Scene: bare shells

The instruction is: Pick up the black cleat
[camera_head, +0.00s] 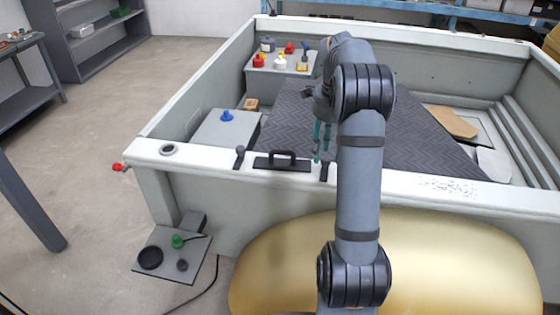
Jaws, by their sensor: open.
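The black cleat (283,162), a raised bar on a flat dark plate, lies on the pale near rim of the shell, left of my arm. My gripper (322,156) points down with teal fingers, just right of the cleat. A narrow gap shows between the fingers, and nothing is seen between them. The gripper is apart from the cleat in the picture; its height above the rim is hard to tell. My arm hides part of the rim to the right.
The shell's rim (400,181) also bears a small dark fitting (239,157) left of the cleat and a dark strip (325,172) by the fingers. Inside are a dark patterned mat (400,135) and a grey box with a blue knob (227,116). Bottles stand on a back ledge.

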